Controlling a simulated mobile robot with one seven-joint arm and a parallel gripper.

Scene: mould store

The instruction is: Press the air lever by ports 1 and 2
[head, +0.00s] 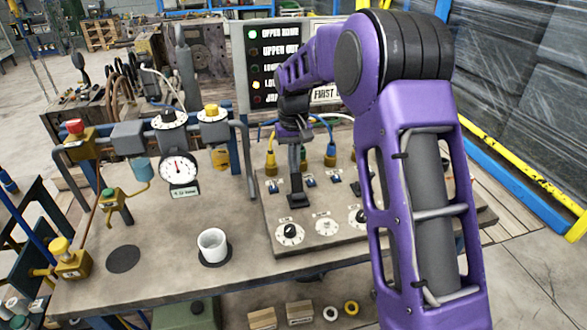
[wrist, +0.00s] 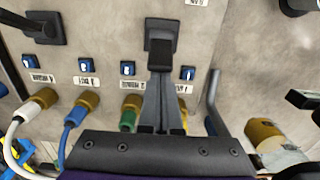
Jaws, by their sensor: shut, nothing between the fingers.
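The black air lever (wrist: 160,28) stands on a small dark plate on the grey panel, between and just above the blue squares marked 1 (wrist: 187,73) and 2 (wrist: 127,68). In the head view its dark base (head: 295,201) shows below my gripper. My gripper (wrist: 161,75) is shut and empty, pointing down, with its fingertips at the near end of the lever. I cannot tell whether they touch it. The fingers partly hide the plug below port 1. A second black lever (wrist: 42,27) sits by ports 3 (wrist: 86,65) and 4 (wrist: 28,60).
Hose plugs (wrist: 78,107) line the panel close to my gripper. Dials (head: 289,234) sit at the panel's front. A white cup (head: 212,243), a gauge (head: 179,169) and pipework stand left on the bench. A lamp board (head: 270,65) stands behind.

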